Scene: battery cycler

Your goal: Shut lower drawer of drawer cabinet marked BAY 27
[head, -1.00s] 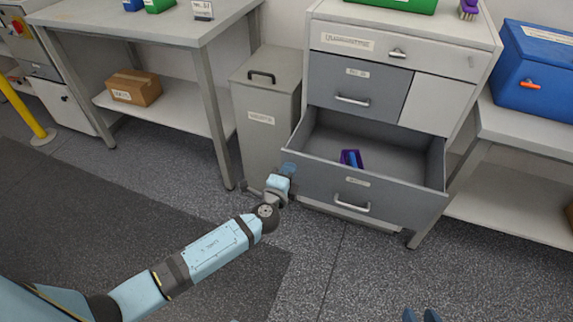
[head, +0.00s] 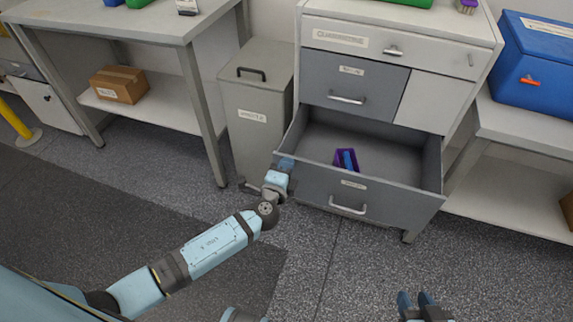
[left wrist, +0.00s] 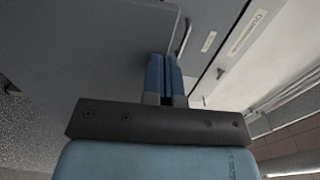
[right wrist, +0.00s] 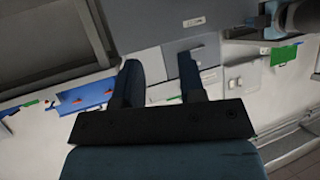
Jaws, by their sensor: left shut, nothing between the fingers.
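The drawer cabinet (head: 447,88) stands at the upper right of the head view; I cannot read BAY 27 on its labels. Its lower drawer (head: 325,185) is pulled well out, with a grey front, small label and bar handle (head: 348,209). A purple and blue item (head: 346,160) lies inside. My left gripper (head: 285,163) is shut and empty at the left end of the drawer front; I cannot tell whether it touches. Its fingers also show together in the left wrist view (left wrist: 166,76). My right gripper (head: 417,301) is open and empty, low over the floor; its parted fingers show in the right wrist view (right wrist: 160,80).
The upper grey drawer (head: 352,92) is shut. A grey bin (head: 256,120) stands left of the cabinet, beside a workbench (head: 115,30) with a cardboard box (head: 119,84) on its shelf. A blue case (head: 535,68) is on the right bench. Floor before the drawer is clear.

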